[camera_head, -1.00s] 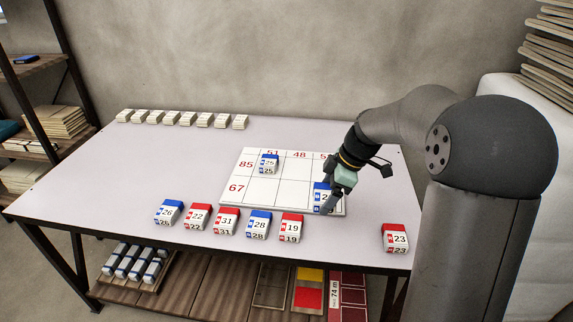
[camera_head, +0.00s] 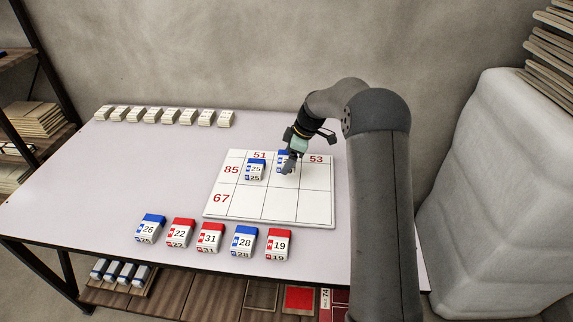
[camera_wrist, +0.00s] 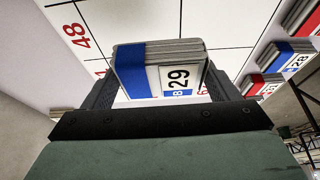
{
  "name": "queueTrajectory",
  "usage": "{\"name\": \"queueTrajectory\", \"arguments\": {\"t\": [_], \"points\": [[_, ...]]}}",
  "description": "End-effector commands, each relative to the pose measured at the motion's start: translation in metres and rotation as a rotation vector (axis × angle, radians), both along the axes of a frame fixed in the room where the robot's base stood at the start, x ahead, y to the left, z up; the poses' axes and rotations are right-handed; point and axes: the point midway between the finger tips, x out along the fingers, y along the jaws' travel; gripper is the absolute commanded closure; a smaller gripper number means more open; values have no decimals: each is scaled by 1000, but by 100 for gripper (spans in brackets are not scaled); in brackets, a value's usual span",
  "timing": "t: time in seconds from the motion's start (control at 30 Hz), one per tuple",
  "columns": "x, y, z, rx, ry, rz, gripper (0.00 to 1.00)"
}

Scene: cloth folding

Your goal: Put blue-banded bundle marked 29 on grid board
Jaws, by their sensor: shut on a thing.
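The blue-banded bundle marked 29 (camera_wrist: 178,80) is between the fingers of my gripper (camera_wrist: 160,95) in the wrist view, its label facing the camera. In the head view, my gripper (camera_head: 288,168) partly hides this bundle (camera_head: 283,156). It is at the upper middle cell of the white grid board (camera_head: 315,207), under the 48 column, in the 85 row. I cannot tell whether it touches the board. The blue-banded bundle marked 25 (camera_head: 255,169) sits just left of it, in the cell under 51.
A front row holds bundles 26 (camera_head: 150,228), 22 (camera_head: 180,232), 31 (camera_head: 209,237), 28 (camera_head: 243,241) and 19 (camera_head: 277,244). Several pale blocks (camera_head: 163,115) line the table's back edge. The 67 row and the cell under 53 are empty. My arm covers the table's right side.

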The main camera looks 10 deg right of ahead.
Motion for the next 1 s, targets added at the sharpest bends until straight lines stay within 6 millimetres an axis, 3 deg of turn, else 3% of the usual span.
{"name": "queueTrajectory", "arguments": {"t": [0.2,0.4,0.6,1.0], "points": [[25,-2,-31,0,0,1,42],[34,-2,-41,1,-1,2,42],[34,-2,-68,0,2,1,42],[35,-2,-77,1,-1,1,42]]}}
